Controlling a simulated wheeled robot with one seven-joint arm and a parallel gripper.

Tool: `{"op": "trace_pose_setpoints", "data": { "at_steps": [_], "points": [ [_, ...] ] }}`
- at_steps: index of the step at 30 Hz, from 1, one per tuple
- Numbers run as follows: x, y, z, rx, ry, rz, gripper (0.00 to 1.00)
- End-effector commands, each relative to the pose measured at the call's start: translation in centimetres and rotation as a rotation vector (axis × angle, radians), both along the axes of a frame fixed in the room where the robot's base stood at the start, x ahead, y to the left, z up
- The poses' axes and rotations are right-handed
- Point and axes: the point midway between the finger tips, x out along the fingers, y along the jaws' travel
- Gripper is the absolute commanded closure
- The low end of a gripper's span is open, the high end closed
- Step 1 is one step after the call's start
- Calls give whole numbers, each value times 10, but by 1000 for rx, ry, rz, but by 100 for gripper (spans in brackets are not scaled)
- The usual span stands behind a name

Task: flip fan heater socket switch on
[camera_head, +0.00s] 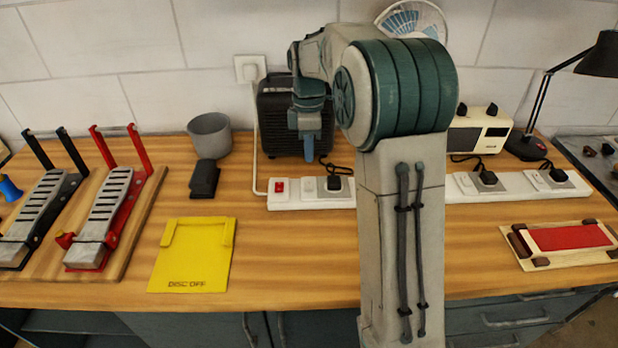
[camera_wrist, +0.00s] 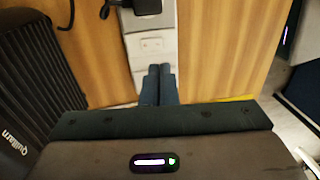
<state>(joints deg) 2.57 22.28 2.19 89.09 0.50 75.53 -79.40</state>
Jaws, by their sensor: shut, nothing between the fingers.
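A long white socket strip (camera_head: 290,205) lies along the back of the bench. A red switch (camera_head: 280,187) is at its left end, with a pale switch area (camera_head: 308,186) beside it and a black plug (camera_head: 334,184) to the right. The black box-shaped heater (camera_head: 268,118) stands behind this end; its dark side (camera_wrist: 35,110) fills the left of the wrist view. My gripper (camera_head: 309,152) points down in front of the heater, fingers shut and empty. In the wrist view the fingertips (camera_wrist: 158,72) overlap the strip (camera_wrist: 140,80), hiding part of it; contact cannot be told.
More plugs (camera_head: 488,178) sit along the strip to the right, partly behind my arm. A grey cup (camera_head: 209,134), black block (camera_head: 204,179) and yellow tray (camera_head: 190,265) stand to the left. A cream radio-like box (camera_head: 480,132) and black lamp (camera_head: 600,62) are at the right.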

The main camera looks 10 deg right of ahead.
Motion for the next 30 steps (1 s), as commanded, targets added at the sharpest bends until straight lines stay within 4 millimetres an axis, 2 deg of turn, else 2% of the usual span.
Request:
{"op": "trace_pose_setpoints", "data": {
  "at_steps": [6,12,18,30],
  "points": [
    [-7,2,-46,0,5,1,100],
    [-9,2,-72,-1,2,0,100],
    [-10,2,-82,0,0,0,100],
    [-10,-3,-85,-2,-11,-9,100]
  ]
}}
